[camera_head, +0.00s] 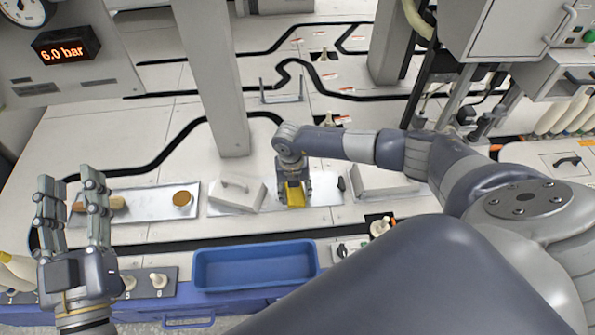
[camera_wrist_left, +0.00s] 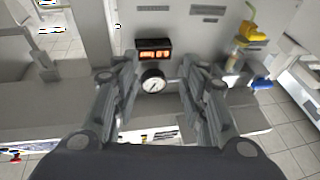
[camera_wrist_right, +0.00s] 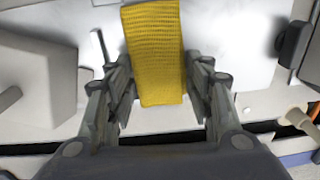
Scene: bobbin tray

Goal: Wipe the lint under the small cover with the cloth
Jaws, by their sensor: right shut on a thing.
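My right gripper (camera_head: 294,192) is shut on a yellow cloth (camera_head: 295,196), low over a bright metal plate (camera_head: 322,184). The cloth fills the space between its fingers in the right wrist view (camera_wrist_right: 154,55). A pale cover with a handle (camera_head: 238,190) sits just left of the cloth; another pale cover (camera_head: 383,180) sits to the right. I cannot tell for certain which is the small cover. I make out no lint; the cloth and gripper hide part of the plate. My left gripper (camera_head: 73,212) is open and empty, raised at the far left.
A tray (camera_head: 150,205) at left holds a wooden-handled tool and a round tan item (camera_head: 182,198). A grey post (camera_head: 212,80) stands behind. A black knob (camera_wrist_right: 292,44) is right of the cloth.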

